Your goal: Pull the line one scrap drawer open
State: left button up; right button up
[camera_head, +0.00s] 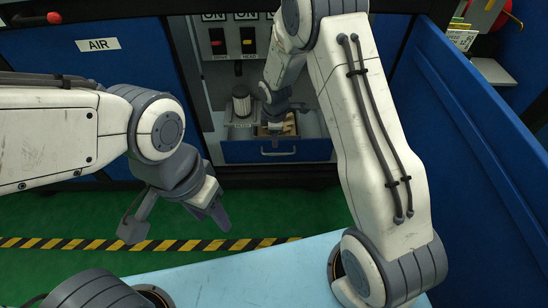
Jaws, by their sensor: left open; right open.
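A blue drawer front (235,152) with a pale bar handle (278,152) sits low in the recess between the blue cabinets. Just behind its top edge is a compartment with tan pieces (289,124); I cannot tell how far the drawer stands out. My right gripper (280,120) is open, above and behind the drawer front, close to the tan pieces; its fingertips are small and partly hidden. It does not hold the handle. My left gripper (174,222) is open and empty, over the green floor to the left and nearer to me.
A ribbed canister (241,101) stands left of the tan pieces. Above is a panel with red and yellow switches (218,47). A blue panel (480,145) borders the right side. Striped tape (100,244) crosses the open green floor before a light blue surface (240,278).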

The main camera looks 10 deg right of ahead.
aim_at(274, 154)
jog(key=f+b, duration=0.1)
jog(key=f, duration=0.2)
jog(key=w+f+b, duration=0.1)
jog(key=f+b, duration=0.1)
jog(key=f, duration=0.1)
jog(key=w+f+b, duration=0.1)
jog(key=f+b, duration=0.1)
jog(key=f, duration=0.2)
jog(key=shift+d, duration=0.15)
jog(key=shift+c, duration=0.4)
jog(key=shift+r, duration=0.1)
grip_shut()
dwell(0.6)
